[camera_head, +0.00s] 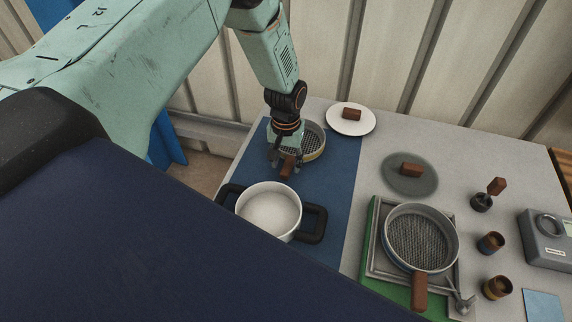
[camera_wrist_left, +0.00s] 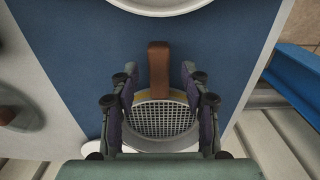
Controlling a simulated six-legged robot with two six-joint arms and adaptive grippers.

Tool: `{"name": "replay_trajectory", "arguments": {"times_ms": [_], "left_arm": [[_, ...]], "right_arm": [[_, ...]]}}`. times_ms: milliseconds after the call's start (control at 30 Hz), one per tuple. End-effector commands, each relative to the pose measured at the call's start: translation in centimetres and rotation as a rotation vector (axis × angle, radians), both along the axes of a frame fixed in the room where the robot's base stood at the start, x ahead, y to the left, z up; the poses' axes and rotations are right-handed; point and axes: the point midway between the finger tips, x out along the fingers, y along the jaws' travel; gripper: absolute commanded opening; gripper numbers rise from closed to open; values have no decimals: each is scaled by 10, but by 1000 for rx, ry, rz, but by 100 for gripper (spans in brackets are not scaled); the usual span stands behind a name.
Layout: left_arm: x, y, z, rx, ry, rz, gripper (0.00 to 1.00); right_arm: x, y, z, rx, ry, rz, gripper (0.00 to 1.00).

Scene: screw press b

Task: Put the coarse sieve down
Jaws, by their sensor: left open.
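The coarse sieve (camera_head: 313,139) is at the far end of the blue mat (camera_head: 338,190), with a wide-mesh bottom and a yellowish band. It appears to rest flat on the mat. Its brown handle (camera_head: 287,168) points toward the white pot. My left gripper (camera_head: 286,162) is over the handle side and hides part of the rim. In the left wrist view the coarse sieve (camera_wrist_left: 160,118) lies below the fingers, and my left gripper (camera_wrist_left: 160,76) is open, one finger on each side of the handle, with gaps beside it. My right gripper is not in view.
A white pot (camera_head: 268,208) with black handles stands on the mat in front of the sieve. A white plate (camera_head: 351,119) is close behind right. Another sieve (camera_head: 421,238) sits on a tray at the right, near small cups (camera_head: 491,243) and a grey device (camera_head: 548,238).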

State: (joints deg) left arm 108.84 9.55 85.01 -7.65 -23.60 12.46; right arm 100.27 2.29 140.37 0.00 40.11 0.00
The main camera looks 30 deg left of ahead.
Motion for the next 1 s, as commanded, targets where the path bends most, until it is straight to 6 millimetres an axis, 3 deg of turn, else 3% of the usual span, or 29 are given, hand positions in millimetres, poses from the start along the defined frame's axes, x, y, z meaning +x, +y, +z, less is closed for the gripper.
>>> {"name": "replay_trajectory", "arguments": {"times_ms": [300,500,1000], "left_arm": [[1,0,64,0,-3,1,47],[0,0,91,-1,-1,1,47],[-1,0,101,0,1,1,47]], "right_arm": [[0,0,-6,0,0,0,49],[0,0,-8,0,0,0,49],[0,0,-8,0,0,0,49]]}}
